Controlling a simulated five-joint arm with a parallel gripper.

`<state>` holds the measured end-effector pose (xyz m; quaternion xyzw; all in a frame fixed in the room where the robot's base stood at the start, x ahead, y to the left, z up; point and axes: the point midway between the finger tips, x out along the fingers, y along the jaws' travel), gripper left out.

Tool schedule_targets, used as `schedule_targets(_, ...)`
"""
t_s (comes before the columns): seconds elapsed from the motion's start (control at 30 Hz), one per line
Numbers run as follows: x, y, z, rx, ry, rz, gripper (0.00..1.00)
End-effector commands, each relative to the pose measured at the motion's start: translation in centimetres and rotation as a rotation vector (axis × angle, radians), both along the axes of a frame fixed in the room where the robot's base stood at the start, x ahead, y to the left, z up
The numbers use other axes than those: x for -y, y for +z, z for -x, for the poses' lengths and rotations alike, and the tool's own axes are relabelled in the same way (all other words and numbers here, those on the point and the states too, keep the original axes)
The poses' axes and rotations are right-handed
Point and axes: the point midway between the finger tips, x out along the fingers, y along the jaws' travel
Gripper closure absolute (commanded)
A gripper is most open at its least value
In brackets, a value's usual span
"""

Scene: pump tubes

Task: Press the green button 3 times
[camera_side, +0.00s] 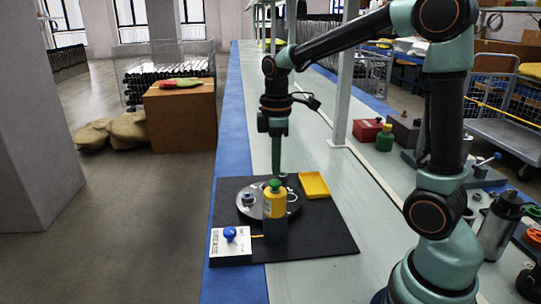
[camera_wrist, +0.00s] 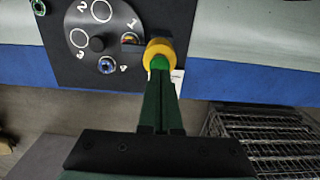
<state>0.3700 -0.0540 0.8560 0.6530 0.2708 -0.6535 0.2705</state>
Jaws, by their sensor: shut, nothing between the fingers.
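In the wrist view my gripper's fingers (camera_wrist: 160,82) lie together. Their tips overlap the bright green button (camera_wrist: 160,62), inside the yellow collar (camera_wrist: 159,47). The fingers hide part of the tube.
A white box (camera_side: 230,250) with a blue knob (camera_side: 230,233) stands at the mat's front left. A yellow tray (camera_side: 314,185) lies behind right. The mat's front right is clear.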

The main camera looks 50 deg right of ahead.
Motion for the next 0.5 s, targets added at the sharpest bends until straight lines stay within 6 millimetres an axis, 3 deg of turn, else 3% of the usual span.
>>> schedule_targets(0.2,0.0,5.2,-0.2,0.008,0.0,0.001,1.0)
schedule_targets(0.5,0.0,9.7,-0.1,0.005,0.0,0.001,1.0)
